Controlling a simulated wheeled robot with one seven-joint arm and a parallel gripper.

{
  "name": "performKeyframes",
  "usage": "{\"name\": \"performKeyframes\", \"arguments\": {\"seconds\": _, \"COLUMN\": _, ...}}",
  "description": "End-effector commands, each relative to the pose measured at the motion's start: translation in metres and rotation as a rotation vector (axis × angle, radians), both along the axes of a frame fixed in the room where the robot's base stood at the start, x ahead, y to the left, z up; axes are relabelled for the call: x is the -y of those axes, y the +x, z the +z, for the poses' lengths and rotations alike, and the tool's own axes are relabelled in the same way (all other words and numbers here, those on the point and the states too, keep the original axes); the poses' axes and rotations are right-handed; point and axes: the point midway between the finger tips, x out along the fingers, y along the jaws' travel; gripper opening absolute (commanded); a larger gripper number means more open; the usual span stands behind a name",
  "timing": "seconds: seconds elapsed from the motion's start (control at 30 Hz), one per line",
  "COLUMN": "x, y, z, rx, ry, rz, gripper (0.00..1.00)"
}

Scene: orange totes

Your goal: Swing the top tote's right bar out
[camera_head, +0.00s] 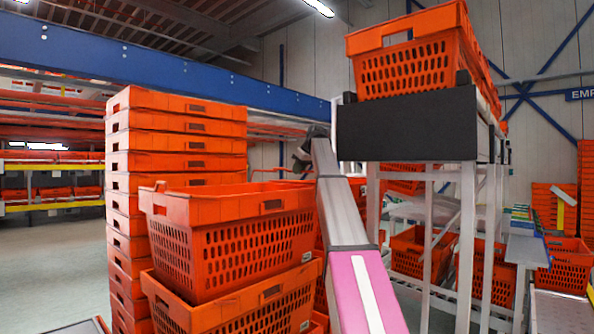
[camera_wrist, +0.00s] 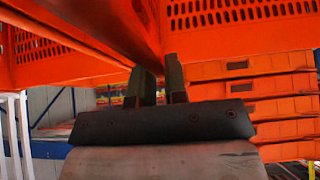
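The top tote (camera_head: 235,240) is an orange perforated crate, upright on another orange tote at the front of the head view. Its rim and perforated wall (camera_wrist: 245,12) fill the upper part of the wrist view. I cannot clearly pick out its right bar. My gripper (camera_head: 303,158) is small in the head view, just above and behind the tote's right end. In the wrist view my gripper (camera_wrist: 161,82) has two dark fingers with a narrow gap between them, close to an orange edge. I see nothing held. Whether the fingers touch the tote is unclear.
A tall stack of orange totes (camera_head: 180,150) stands close behind and left, also in the wrist view (camera_wrist: 265,90). A raised dark-ended stand (camera_head: 408,128) carries another tote (camera_head: 415,65) to the right. A blue beam (camera_head: 150,62) crosses behind. Open floor (camera_head: 50,260) lies left.

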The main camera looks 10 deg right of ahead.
Motion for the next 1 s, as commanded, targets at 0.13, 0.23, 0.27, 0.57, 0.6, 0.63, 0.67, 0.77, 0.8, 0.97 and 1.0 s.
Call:
{"name": "performKeyframes", "arguments": {"seconds": 0.13, "x": 0.000, "y": 0.000, "z": 0.000, "rx": 0.000, "ry": 0.000, "rz": 0.000, "gripper": 0.08}}
{"name": "performKeyframes", "arguments": {"seconds": 0.23, "x": 0.001, "y": 0.001, "z": -0.002, "rx": 0.000, "ry": 0.000, "rz": -0.001, "gripper": 0.09}}
{"name": "performKeyframes", "arguments": {"seconds": 0.27, "x": 0.002, "y": 0.002, "z": -0.002, "rx": 0.000, "ry": 0.000, "rz": -0.001, "gripper": 0.09}}
{"name": "performKeyframes", "arguments": {"seconds": 0.57, "x": 0.016, "y": 0.012, "z": -0.016, "rx": -0.001, "ry": 0.000, "rz": 0.001, "gripper": 0.09}}
{"name": "performKeyframes", "arguments": {"seconds": 0.6, "x": 0.017, "y": 0.013, "z": -0.017, "rx": 0.000, "ry": 0.001, "rz": 0.001, "gripper": 0.09}}
{"name": "performKeyframes", "arguments": {"seconds": 0.63, "x": 0.017, "y": 0.013, "z": -0.018, "rx": 0.000, "ry": 0.001, "rz": 0.001, "gripper": 0.09}}
{"name": "performKeyframes", "arguments": {"seconds": 0.67, "x": 0.017, "y": 0.013, "z": -0.018, "rx": 0.000, "ry": 0.001, "rz": 0.001, "gripper": 0.09}}
{"name": "performKeyframes", "arguments": {"seconds": 0.77, "x": 0.017, "y": 0.013, "z": -0.017, "rx": 0.000, "ry": 0.000, "rz": 0.000, "gripper": 0.09}}
{"name": "performKeyframes", "arguments": {"seconds": 0.8, "x": 0.017, "y": 0.013, "z": -0.017, "rx": 0.000, "ry": 0.000, "rz": 0.000, "gripper": 0.08}}
{"name": "performKeyframes", "arguments": {"seconds": 0.97, "x": 0.017, "y": 0.013, "z": -0.017, "rx": 0.000, "ry": 0.000, "rz": 0.000, "gripper": 0.44}}
{"name": "performKeyframes", "arguments": {"seconds": 1.0, "x": 0.017, "y": 0.013, "z": -0.017, "rx": 0.000, "ry": 0.000, "rz": 0.000, "gripper": 0.53}}
